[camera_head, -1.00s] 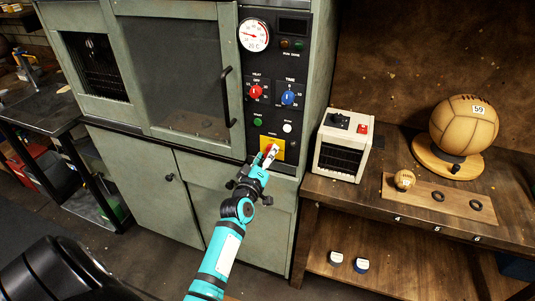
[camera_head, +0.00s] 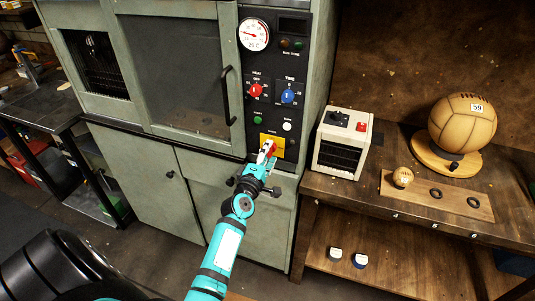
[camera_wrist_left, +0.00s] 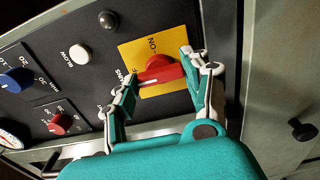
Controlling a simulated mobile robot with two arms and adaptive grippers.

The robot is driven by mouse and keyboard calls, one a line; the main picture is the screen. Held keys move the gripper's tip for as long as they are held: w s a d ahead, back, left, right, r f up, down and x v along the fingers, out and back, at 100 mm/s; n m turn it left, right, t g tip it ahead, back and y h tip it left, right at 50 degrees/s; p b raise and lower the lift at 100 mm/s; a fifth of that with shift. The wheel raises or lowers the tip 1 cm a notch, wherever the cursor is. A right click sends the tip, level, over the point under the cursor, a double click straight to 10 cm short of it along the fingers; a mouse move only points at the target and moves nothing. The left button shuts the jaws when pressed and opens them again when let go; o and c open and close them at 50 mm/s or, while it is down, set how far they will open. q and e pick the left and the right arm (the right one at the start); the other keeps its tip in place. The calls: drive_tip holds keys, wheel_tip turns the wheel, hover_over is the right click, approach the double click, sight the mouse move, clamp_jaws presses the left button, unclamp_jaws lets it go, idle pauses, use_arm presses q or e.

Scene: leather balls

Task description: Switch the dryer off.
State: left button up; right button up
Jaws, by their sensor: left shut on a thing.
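The dryer is a grey-green cabinet (camera_head: 180,65) with a glass door and a dark control panel (camera_head: 307,82). Low on the panel is a yellow plate (camera_head: 276,139) with a red rotary switch (camera_wrist_left: 160,71). In the left wrist view the plate reads "ON" at the top; MAINS lettering at left is partly hidden by a finger. The switch's white mark points left, toward a partly covered letter F. My left gripper (camera_wrist_left: 160,75) is shut on the red switch, one finger at each end of its handle. In the head view the gripper (camera_head: 266,153) reaches it from below. My right gripper is not in view.
Above the plate are a white button (camera_head: 287,127), a green button (camera_head: 257,120), a red knob (camera_head: 256,90) and a blue knob (camera_head: 288,97). A white box (camera_head: 319,151) and a ball on a stand (camera_head: 462,122) sit on the right bench. A vertical door handle (camera_head: 226,95) stands out.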

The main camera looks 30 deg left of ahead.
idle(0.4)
use_arm(q)
drive_tip(key=o, duration=1.2)
drive_tip(key=shift+c, duration=0.2)
drive_tip(key=v, duration=1.2)
